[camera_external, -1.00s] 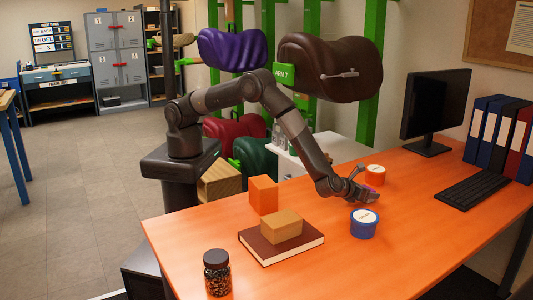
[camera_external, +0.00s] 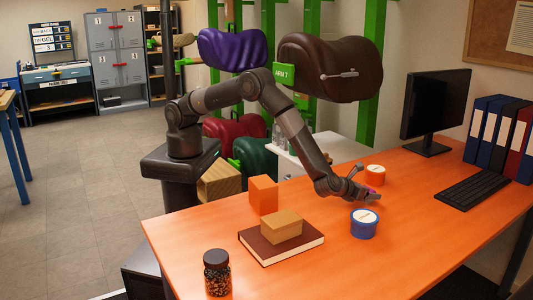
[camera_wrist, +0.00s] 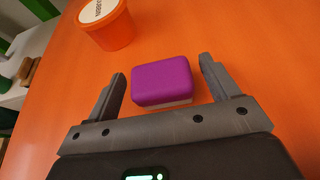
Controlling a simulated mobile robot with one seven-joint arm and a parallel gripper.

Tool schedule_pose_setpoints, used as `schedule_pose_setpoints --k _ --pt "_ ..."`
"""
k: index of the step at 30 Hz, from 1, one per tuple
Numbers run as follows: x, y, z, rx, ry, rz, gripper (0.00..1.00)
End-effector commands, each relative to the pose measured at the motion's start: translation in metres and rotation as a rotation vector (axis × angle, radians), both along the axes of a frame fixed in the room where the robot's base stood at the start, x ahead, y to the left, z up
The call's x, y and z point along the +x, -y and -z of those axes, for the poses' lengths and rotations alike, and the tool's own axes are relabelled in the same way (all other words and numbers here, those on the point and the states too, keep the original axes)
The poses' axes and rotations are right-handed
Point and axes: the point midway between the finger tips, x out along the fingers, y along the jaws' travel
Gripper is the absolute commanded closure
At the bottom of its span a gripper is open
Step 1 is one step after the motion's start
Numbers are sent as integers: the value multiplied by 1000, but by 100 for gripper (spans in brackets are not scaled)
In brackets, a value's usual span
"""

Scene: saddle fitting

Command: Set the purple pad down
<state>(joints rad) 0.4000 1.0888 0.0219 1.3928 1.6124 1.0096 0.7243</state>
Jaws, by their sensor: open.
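The purple pad (camera_wrist: 162,80) is a small rounded block with a pale underside, resting on the orange table (camera_external: 300,278). In the wrist view it lies between the two fingers of my gripper (camera_wrist: 165,82), with a gap on each side. My gripper is open. In the external view my gripper (camera_external: 366,196) is low over the table, and only a sliver of the pad shows behind it.
An orange tub (camera_external: 375,176) stands just beyond my gripper, and a blue tub (camera_external: 364,224) stands in front. A wooden block (camera_external: 281,226) lies on a brown book (camera_external: 310,241). An orange block (camera_external: 263,195), a jar (camera_external: 217,273) and a keyboard (camera_external: 480,186) are also on the table.

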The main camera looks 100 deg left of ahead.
Motion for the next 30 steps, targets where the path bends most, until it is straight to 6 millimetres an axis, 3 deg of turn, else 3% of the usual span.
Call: schedule_pose_setpoints --k 12,19,23,30 --pt "-56 58 -33 -1 0 4 19" --pt "-72 72 -43 -3 1 -1 19" --pt "-77 62 -62 -45 17 -46 19" --pt "-109 3 -139 -271 100 -283 19"
